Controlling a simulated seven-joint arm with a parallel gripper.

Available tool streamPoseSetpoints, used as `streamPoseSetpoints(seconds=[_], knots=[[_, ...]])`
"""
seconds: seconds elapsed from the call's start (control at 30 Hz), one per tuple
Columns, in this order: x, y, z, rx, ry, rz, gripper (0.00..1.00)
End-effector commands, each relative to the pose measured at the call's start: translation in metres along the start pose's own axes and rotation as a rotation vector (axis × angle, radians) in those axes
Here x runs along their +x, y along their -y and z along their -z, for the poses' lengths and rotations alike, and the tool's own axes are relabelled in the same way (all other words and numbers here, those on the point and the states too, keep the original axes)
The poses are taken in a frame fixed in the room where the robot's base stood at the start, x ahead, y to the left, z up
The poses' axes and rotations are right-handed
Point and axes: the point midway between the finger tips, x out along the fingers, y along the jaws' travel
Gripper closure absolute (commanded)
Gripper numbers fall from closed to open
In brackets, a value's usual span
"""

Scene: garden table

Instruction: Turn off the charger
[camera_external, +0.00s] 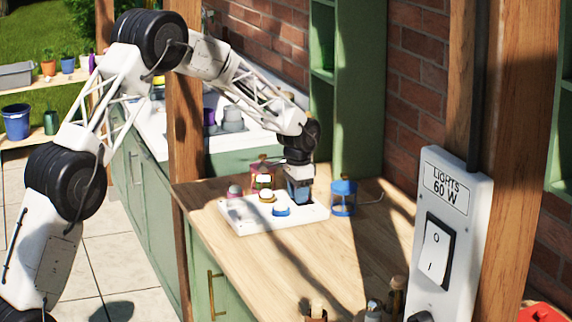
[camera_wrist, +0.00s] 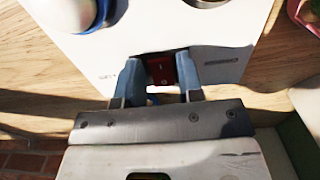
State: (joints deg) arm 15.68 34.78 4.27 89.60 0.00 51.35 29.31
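The charger is a white flat base (camera_external: 243,226) on the wooden table, with several coloured rounded units on it. In the wrist view the white base (camera_wrist: 120,48) fills the upper part, and a red rocker switch (camera_wrist: 161,70) in a dark recess sits in it. My gripper (camera_external: 299,196) is low over the far right part of the base. In the wrist view my gripper (camera_wrist: 158,72) has its two blue-grey fingers apart, one on each side of the red switch. The right finger partly hides the recess. Contact with the switch cannot be told.
A blue lantern (camera_external: 343,198) stands right of the base and a red lantern (camera_external: 262,176) behind it. A lights panel (camera_external: 450,230) with a large white rocker is mounted on the near right post. The table's front middle is clear.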

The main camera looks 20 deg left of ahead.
Motion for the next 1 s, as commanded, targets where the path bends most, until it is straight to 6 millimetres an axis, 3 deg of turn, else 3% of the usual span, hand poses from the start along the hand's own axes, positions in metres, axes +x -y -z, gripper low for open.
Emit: streamPoseSetpoints(seconds=[0.03,0.2,1.0], knots=[[0.0000,0.0000,0.0000,0.000,0.000,0.000,0.73],[0.0000,0.0000,0.0000,0.000,0.000,0.000,0.98],[-0.0020,-0.0003,0.0063,0.000,0.259,-0.001,0.98]])
